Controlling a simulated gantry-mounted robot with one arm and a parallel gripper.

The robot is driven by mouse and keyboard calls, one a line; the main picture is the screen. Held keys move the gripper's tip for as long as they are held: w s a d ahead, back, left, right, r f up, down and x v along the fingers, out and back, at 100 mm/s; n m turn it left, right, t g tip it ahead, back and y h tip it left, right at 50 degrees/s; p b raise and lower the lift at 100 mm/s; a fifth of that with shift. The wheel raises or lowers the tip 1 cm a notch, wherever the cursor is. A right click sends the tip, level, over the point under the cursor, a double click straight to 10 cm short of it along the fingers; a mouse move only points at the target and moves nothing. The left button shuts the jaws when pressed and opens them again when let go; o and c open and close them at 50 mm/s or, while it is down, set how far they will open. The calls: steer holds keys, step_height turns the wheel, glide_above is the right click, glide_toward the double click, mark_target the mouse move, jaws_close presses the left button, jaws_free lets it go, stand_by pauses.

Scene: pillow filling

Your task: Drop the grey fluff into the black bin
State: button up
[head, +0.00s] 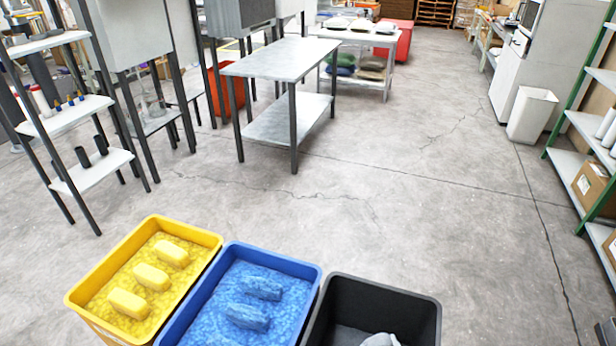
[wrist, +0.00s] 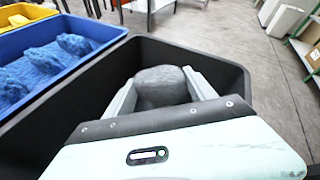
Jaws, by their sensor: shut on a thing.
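The black bin (head: 400,300) stands at the bottom right of the row in the head view. In the wrist view its dark rim and walls (wrist: 235,85) surround my gripper. My gripper (wrist: 160,82) is shut on a rounded lump of grey fluff (wrist: 163,90), held between its two pale fingers over the bin's inside. A light grey shape at the bottom edge of the head view, inside the bin outline, is cut off; I cannot tell if it is the fluff or my gripper. The gap between the lump and the bin floor is hidden.
A blue bin (head: 312,275) with blue fluff and a yellow bin (head: 212,238) with yellow fluff stand to the left of the black bin. Open concrete floor lies beyond. A metal table (head: 280,57), shelves (head: 95,172) and a white waste bin (head: 531,115) stand farther off.

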steer(key=shift+f, duration=0.55)
steer(key=o, duration=1.4)
steer(key=shift+s+r, duration=0.1)
steer(key=v, duration=1)
steer(key=shift+s+p, duration=0.3)
